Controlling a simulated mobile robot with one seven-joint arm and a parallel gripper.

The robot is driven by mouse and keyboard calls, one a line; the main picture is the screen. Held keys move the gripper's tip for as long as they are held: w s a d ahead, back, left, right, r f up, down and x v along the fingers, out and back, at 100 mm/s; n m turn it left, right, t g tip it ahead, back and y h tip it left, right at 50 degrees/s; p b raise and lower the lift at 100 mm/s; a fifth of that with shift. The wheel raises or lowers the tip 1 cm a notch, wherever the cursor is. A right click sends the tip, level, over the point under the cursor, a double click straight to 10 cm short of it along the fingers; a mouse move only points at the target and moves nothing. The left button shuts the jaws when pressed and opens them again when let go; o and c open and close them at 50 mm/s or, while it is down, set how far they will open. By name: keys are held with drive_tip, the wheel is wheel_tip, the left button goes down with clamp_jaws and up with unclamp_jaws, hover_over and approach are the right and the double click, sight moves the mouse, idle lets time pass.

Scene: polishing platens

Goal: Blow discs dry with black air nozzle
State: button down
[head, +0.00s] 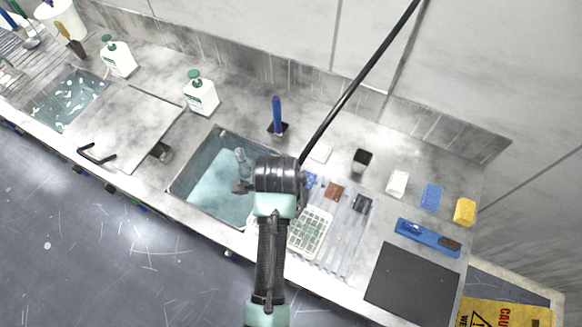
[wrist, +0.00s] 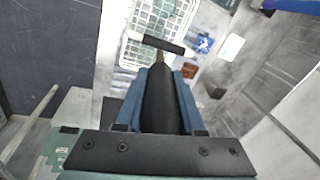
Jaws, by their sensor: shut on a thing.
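My gripper (wrist: 164,78) shows in the wrist view with its two blue fingers shut on the black air nozzle (wrist: 158,105). The nozzle has a thin brass-coloured tip and points away from the wrist, towards the white grid rack (wrist: 135,52). In the head view my arm hides the fingers and the nozzle; a black hose (head: 350,90) runs down to the wrist. The rack also shows in the head view (head: 310,232), right of the sink, with pale greenish cells. I cannot make out separate discs in it. A black bar with a pale end (wrist: 165,45) lies across the view by the nozzle tip.
The sink basin (head: 205,180) is left of my wrist. Small blue (head: 310,180), brown (head: 334,190) and black (head: 362,203) pieces lie near the ribbed drainer. A blue tray (head: 428,238) and dark mat (head: 412,278) are to the right. A blue-handled tool (head: 277,112) stands behind.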

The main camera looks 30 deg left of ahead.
idle(0.5)
drive_tip(key=shift+r, duration=2.55)
drive_tip(key=shift+s, duration=0.1)
